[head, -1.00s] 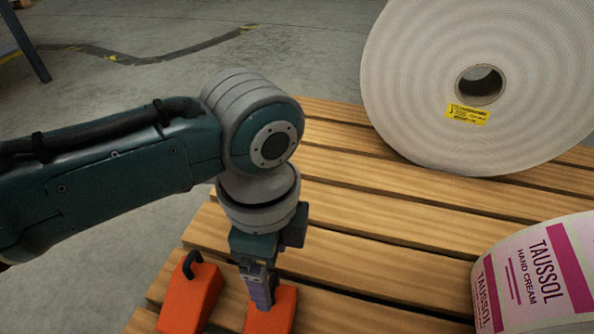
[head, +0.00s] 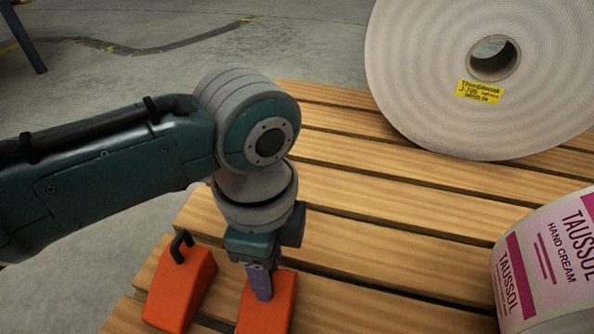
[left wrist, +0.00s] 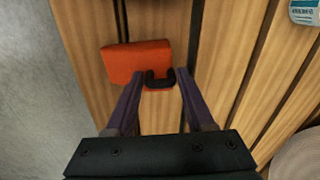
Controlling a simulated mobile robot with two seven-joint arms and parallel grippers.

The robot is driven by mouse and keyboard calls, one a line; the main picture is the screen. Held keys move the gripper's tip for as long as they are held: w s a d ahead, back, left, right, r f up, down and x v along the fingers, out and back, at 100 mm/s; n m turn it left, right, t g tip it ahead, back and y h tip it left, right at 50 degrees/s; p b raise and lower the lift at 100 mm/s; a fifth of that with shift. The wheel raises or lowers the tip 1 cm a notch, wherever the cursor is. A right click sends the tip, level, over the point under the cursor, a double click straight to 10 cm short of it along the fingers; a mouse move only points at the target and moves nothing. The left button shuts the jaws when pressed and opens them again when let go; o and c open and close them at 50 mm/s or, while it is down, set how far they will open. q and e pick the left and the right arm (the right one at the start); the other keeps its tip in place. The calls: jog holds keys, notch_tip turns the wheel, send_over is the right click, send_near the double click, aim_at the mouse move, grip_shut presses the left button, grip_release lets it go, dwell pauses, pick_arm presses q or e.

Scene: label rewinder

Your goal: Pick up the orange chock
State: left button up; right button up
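Two orange chocks lie on the wooden pallet (head: 400,205) in the head view. The left chock (head: 180,290) has a black handle on top. The right chock (head: 268,310) is under my left gripper (head: 262,290), which covers part of it and hides any handle. In the left wrist view one orange chock (left wrist: 135,62) shows with its black handle (left wrist: 160,84). The handle is between the two spread purple fingertips of my left gripper (left wrist: 160,82), with gaps on both sides. The gripper is open. I cannot tell how deep the fingers reach around the handle. My right gripper is not in view.
A large pale roll (head: 430,90) with a yellow label stands at the back right of the pallet. A TAUSSOL hand cream label roll (head: 545,265) is at the right. The middle slats are clear. Grey floor (head: 120,80) lies beyond.

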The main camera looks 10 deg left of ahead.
pick_arm(q)
grip_shut()
dwell(0.9)
